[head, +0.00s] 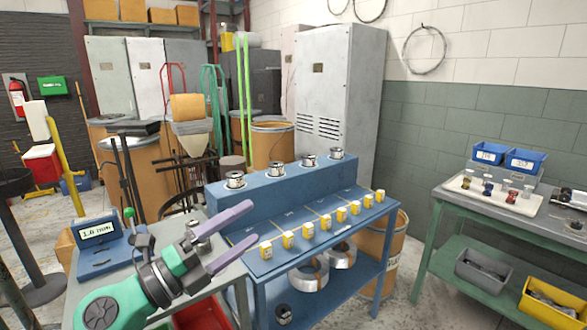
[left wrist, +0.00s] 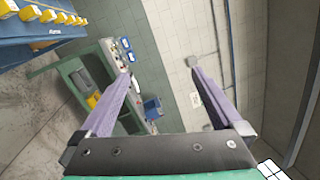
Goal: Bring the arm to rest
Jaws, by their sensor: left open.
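My left arm comes in from the lower left in the head view, green and black. My left gripper (head: 243,238) has two purple fingers spread apart with nothing between them. It is held in the air in front of the left end of the blue workbench (head: 262,295). In the left wrist view the same gripper (left wrist: 158,95) shows its fingers wide apart and empty, with the wall and the green table behind. My right gripper is not in view.
Several yellow blocks (head: 310,230) line the blue bench, with several metal spools (head: 308,160) on its raised back. A blue device with a display (head: 98,232) stands on a grey table at left. A green table (head: 440,215) with blue bins (head: 488,152) stands at right, with bare floor between.

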